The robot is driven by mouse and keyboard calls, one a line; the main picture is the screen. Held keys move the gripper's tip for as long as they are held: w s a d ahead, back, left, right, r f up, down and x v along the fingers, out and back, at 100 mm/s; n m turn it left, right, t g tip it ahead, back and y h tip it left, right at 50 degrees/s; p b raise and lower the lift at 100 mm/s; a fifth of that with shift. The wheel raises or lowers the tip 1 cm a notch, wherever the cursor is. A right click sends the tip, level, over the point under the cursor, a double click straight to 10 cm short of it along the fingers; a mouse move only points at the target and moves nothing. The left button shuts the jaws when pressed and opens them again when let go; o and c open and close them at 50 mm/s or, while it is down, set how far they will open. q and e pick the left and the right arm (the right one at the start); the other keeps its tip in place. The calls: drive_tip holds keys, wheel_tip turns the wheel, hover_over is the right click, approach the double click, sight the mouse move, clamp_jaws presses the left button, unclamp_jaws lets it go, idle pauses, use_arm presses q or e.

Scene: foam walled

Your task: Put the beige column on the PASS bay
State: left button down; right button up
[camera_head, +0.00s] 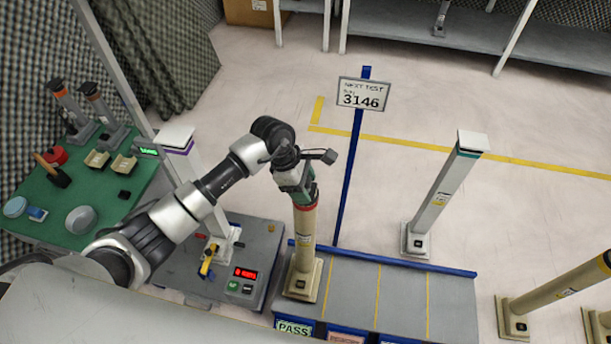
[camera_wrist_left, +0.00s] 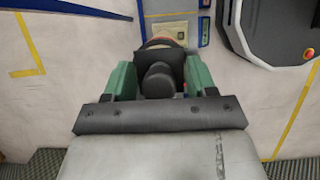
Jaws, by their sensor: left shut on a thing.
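The beige column (camera_head: 304,240) stands upright with its square base (camera_head: 303,280) over the leftmost bay of the low grey platform, behind the PASS label (camera_head: 295,327). I cannot tell for certain whether the base touches the surface. My left gripper (camera_head: 297,190) is shut on the column's top, near a red band. In the left wrist view, the green fingers (camera_wrist_left: 160,75) hide most of the column, and part of its base (camera_wrist_left: 170,35) shows beyond them. The right gripper is not in view.
The platform's other bays (camera_head: 400,297) are empty. A grey test stand (camera_head: 215,275) with a red display is left of the platform. A blue sign post (camera_head: 350,170) rises behind. A grey column (camera_head: 440,200) and beige columns (camera_head: 555,285) stand right. A green table (camera_head: 75,200) is left.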

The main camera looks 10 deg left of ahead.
use_arm(q)
drive_tip(key=shift+w+f, duration=0.1)
drive_tip(key=shift+f, duration=0.4)
drive_tip(key=c, duration=0.8)
unclamp_jaws()
drive_tip(key=shift+f, duration=0.15)
drive_tip(key=o, duration=0.5)
drive_tip(key=shift+c, duration=0.2)
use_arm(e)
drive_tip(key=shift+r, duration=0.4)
use_arm(q)
drive_tip(key=v, duration=1.2)
drive_tip(key=shift+p, duration=0.45)
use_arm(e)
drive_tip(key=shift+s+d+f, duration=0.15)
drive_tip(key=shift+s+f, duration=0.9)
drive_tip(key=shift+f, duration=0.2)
